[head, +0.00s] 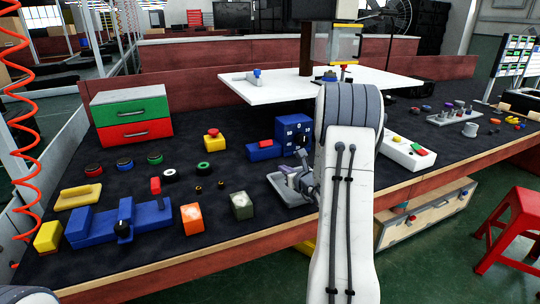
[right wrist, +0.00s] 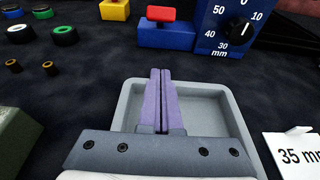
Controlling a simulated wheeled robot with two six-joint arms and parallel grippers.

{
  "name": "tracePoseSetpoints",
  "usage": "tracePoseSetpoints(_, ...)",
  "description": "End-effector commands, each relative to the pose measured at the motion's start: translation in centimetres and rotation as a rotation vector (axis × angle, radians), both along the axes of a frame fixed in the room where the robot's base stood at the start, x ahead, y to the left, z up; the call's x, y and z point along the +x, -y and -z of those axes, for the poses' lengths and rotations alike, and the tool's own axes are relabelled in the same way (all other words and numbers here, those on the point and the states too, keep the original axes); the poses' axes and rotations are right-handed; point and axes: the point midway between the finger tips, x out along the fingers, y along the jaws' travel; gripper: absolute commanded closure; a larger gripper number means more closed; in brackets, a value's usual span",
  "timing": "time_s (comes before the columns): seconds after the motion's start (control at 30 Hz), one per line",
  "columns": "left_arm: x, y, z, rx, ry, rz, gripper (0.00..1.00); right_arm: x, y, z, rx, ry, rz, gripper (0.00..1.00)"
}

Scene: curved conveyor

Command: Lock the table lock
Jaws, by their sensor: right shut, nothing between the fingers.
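My right gripper (head: 293,180) is shut and empty over a small grey tray (head: 280,193). In the right wrist view its purple fingers (right wrist: 160,100) lie together above the tray floor; I cannot tell whether they touch it. No part is clearly marked as the table lock. A white raised table (head: 280,93) carries a small blue fitting (head: 257,77) near its left corner. A blue block with a red top (head: 263,150) stands beyond the tray, beside a blue dial box (head: 293,132) with mm marks. A blue fixture (head: 120,223) with a red handle stands front left. My left gripper is out of view.
A green-and-red drawer box (head: 132,117) stands back left. A yellow-based red button (head: 214,140), several round buttons, an orange cube (head: 192,218) and a grey-green cube (head: 242,206) lie left of the tray. A white panel (head: 408,152) lies right of my arm.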

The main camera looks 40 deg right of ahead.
Motion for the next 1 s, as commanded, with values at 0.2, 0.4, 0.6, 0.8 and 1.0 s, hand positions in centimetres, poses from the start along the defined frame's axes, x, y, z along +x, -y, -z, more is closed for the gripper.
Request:
tracePoseSetpoints(0.2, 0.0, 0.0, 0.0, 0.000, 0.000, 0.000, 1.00, 0.5, 0.0, 0.1, -0.002, 0.000, -0.004, 1.00)
tracePoseSetpoints(0.4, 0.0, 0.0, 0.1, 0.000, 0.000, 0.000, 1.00, 3.3, 0.6, 1.0, -0.001, -0.001, -0.006, 1.00)
tracePoseSetpoints(0.6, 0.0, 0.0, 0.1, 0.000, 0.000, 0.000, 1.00, 7.4, 1.5, 2.2, -0.001, 0.000, -0.006, 1.00)
tracePoseSetpoints(0.8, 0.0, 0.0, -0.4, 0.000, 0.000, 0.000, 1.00, 10.2, 2.3, 1.2, -0.005, 0.003, -0.004, 1.00)
tracePoseSetpoints(1.0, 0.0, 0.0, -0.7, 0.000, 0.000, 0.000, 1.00, 11.1, 2.5, -0.4, -0.002, 0.000, -0.004, 1.00)
